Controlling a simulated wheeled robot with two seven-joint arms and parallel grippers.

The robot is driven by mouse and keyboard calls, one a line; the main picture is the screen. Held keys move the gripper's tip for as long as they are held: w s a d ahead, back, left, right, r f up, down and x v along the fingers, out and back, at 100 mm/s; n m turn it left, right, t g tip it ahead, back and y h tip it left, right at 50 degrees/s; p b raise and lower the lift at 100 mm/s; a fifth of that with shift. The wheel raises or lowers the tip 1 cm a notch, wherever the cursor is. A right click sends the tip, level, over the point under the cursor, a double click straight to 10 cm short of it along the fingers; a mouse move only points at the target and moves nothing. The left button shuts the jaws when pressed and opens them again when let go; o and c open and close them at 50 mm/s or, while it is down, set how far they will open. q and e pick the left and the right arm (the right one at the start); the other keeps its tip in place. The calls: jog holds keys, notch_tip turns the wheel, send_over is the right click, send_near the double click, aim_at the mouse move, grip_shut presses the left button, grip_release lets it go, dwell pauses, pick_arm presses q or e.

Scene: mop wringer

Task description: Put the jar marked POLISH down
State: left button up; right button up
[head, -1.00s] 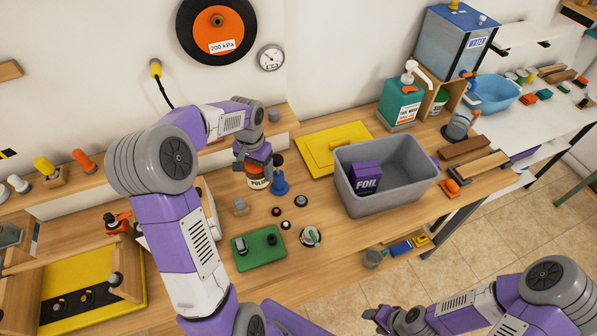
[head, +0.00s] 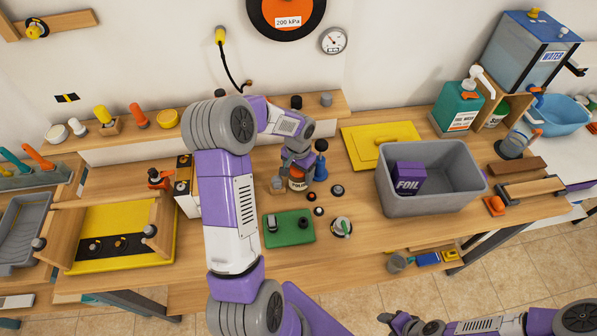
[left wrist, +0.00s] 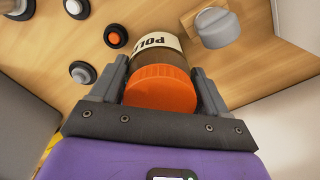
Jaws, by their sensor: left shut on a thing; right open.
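The POLISH jar (head: 298,184) has an orange lid and a white label, and stands out on the wooden workbench (head: 255,163). My left gripper (head: 297,165) is shut on it from above. In the left wrist view the jar (left wrist: 160,75) is between the two fingers, its orange lid towards the camera and its label partly in view. The jar looks upright on or just above the bench; I cannot tell whether its base touches. My right gripper (head: 395,322) is open and empty at the bottom of the head view, in front of the bench.
A blue bottle (head: 321,168) stands right beside the jar. A grey knob-like piece (head: 277,184) is on its left, several small discs (head: 311,197) in front. A green board (head: 289,228) lies nearer, and a grey bin (head: 432,205) with a FOIL box (head: 408,178) stands to the right.

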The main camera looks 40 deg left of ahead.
pick_arm(q)
jog(key=shift+f, duration=0.1)
jog(key=o, duration=1.2)
jog(key=shift+o, duration=0.2)
